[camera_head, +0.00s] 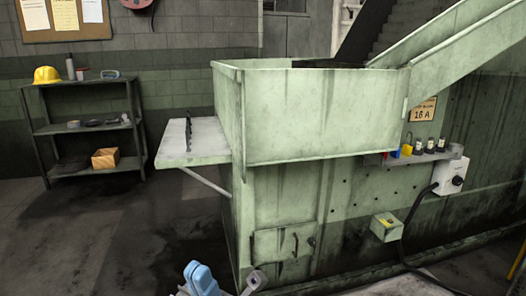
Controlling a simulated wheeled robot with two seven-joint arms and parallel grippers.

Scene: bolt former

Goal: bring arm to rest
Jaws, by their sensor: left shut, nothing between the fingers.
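My left gripper (254,279) shows at the bottom edge, just right of a blue part of my arm. Only a small grey piece of it is in the frame, and it is shut with nothing held. It is low in front of the green machine (285,200), below the small hatch on its front. I cannot tell whether it touches the machine. My right gripper is not in view.
The machine's green bin (312,115) stands above, with a pale side shelf (205,140) jutting left on a strut. A chute (450,50) rises to the right. A dark rack (90,127) stands at the back left. Open stained floor (110,235) lies left.

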